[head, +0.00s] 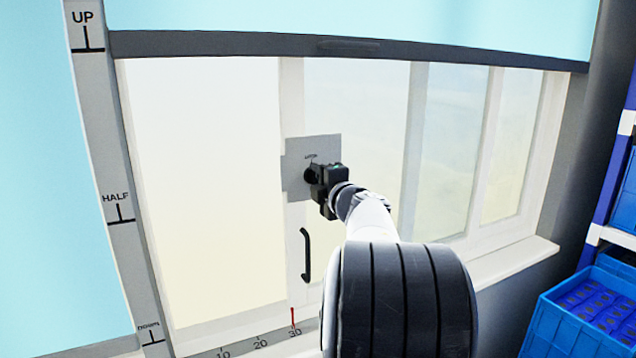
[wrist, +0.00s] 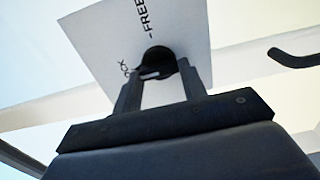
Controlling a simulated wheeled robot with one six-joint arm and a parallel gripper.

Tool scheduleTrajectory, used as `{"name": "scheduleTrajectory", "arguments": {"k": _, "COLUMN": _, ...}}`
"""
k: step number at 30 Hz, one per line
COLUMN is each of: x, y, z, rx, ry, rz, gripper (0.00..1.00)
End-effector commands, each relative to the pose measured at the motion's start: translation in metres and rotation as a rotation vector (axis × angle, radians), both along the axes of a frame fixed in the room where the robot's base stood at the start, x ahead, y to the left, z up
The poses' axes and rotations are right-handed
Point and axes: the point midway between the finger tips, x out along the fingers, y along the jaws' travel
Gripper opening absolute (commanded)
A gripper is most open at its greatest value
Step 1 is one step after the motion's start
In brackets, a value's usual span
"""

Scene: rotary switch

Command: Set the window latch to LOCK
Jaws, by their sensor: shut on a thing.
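The window latch is a round black knob (wrist: 160,61) on a pale square plate (wrist: 185,25); the plate also shows on the window frame in the head view (head: 297,160). In the wrist view the plate reads FREE at the top and "OCK" at the left, its first letter hidden. A pale mark on the knob lies at its lower left, on the side near "OCK"; I cannot tell if it lines up exactly. My gripper (wrist: 159,72) is shut on the knob, one finger on each side. In the head view my gripper (head: 320,176) reaches the plate from the right.
A black window handle (head: 306,255) is below the plate. A dark blind bar (head: 340,46) crosses the top of the window. A scale post marked UP, HALF and DOWN (head: 115,200) stands at left. Blue crates (head: 590,305) are at right.

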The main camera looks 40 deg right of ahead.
Motion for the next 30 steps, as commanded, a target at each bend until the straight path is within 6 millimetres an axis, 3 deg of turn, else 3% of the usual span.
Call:
{"name": "scheduleTrajectory", "arguments": {"k": 10, "x": 0.000, "y": 0.000, "z": -0.001, "rx": -0.005, "ry": 0.003, "rz": 0.001, "gripper": 0.17}}
{"name": "scheduleTrajectory", "arguments": {"k": 11, "x": 0.000, "y": 0.000, "z": -0.001, "rx": -0.005, "ry": 0.003, "rz": 0.001, "gripper": 0.41}}
{"name": "scheduleTrajectory", "arguments": {"k": 18, "x": 0.000, "y": 0.000, "z": -0.001, "rx": -0.003, "ry": 0.003, "rz": 0.000, "gripper": 0.60}}
{"name": "scheduleTrajectory", "arguments": {"k": 30, "x": -0.010, "y": 0.002, "z": 0.000, "rx": -0.005, "ry": 0.000, "rz": -0.002, "gripper": 0.62}}
